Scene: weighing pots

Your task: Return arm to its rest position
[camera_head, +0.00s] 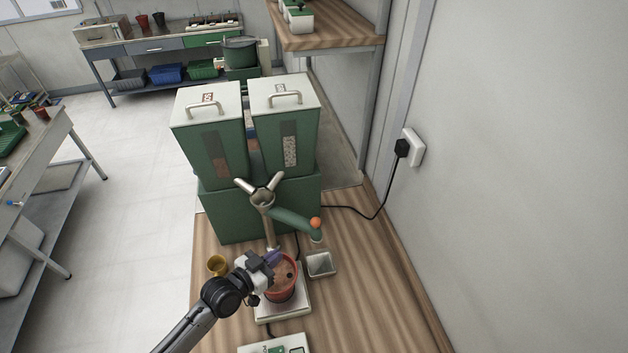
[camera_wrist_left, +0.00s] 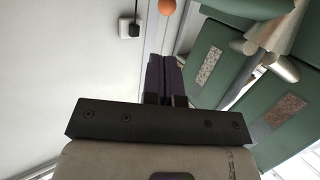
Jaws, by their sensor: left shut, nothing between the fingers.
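My left gripper (camera_head: 272,258) is over the left rim of a reddish pot (camera_head: 281,289) in the head view. The pot holds brown material with a dark spot and stands on a white scale (camera_head: 296,309). In the left wrist view the purple fingers of my left gripper (camera_wrist_left: 165,62) are closed together with nothing between them. Whether the gripper touches the pot cannot be told. My right gripper is not in view.
A green dispenser (camera_head: 231,213) with two lidded bins and a lever with an orange knob (camera_head: 316,223) stands behind the pot. The wooden counter (camera_head: 375,300) is clear at right, beside the wall.

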